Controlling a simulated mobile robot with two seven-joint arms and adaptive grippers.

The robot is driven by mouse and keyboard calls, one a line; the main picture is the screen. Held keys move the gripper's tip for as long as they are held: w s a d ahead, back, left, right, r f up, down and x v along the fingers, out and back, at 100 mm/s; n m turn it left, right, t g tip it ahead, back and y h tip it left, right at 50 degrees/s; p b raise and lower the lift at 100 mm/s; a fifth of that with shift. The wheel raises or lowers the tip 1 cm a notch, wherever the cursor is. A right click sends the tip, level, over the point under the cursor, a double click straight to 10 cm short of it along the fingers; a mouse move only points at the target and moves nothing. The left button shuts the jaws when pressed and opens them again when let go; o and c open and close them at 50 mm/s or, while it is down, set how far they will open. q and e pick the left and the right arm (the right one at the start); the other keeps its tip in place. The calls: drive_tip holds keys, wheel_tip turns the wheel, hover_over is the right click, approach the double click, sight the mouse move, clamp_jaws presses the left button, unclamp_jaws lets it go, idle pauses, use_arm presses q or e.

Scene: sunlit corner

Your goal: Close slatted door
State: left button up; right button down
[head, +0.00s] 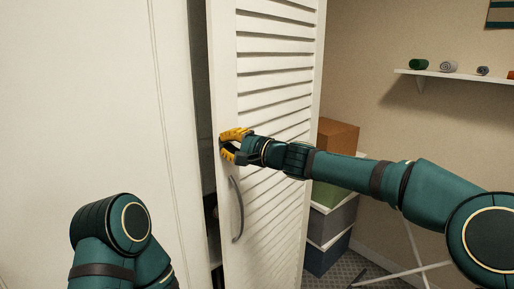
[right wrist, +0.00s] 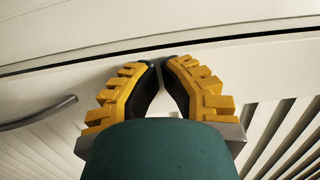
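The white slatted door (head: 270,120) stands partly open in the head view, with a dark gap along its left edge. Its curved grey handle (head: 237,212) is on the lower left of the door and also shows in the right wrist view (right wrist: 38,114). My right gripper (head: 222,145) is at the door's left stile, above the handle and not on it. In the right wrist view its yellow fingers (right wrist: 160,63) come together at the tips, with nothing visible between them. They are at the door face; whether they touch it is unclear. My left gripper is out of view.
A plain white panel (head: 85,90) fills the left side. Right of the door stand stacked boxes, an orange-brown one (head: 337,135) on top and a grey one (head: 333,222) lower. A wall shelf (head: 455,75) holds small rolled items. White crossed legs (head: 415,262) stand on the floor.

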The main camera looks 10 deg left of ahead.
sight(195, 130)
drive_tip(key=w+a, duration=0.2)
drive_tip(key=a, duration=0.1)
drive_tip(key=w+a+t+p, duration=0.1)
drive_tip(key=a, duration=0.1)
drive_tip(key=w+a+m+t+h+p, duration=0.1)
drive_tip(key=w+a, duration=0.1)
drive_tip(key=a, duration=0.1)
drive_tip(key=shift+w+a, duration=0.4)
drive_tip(key=shift+w, duration=0.05)
drive_tip(key=shift+r+t, duration=0.2)
drive_tip(key=shift+t, duration=0.1)
drive_tip(key=shift+m, duration=0.3)
drive_tip(key=shift+r, duration=0.1)
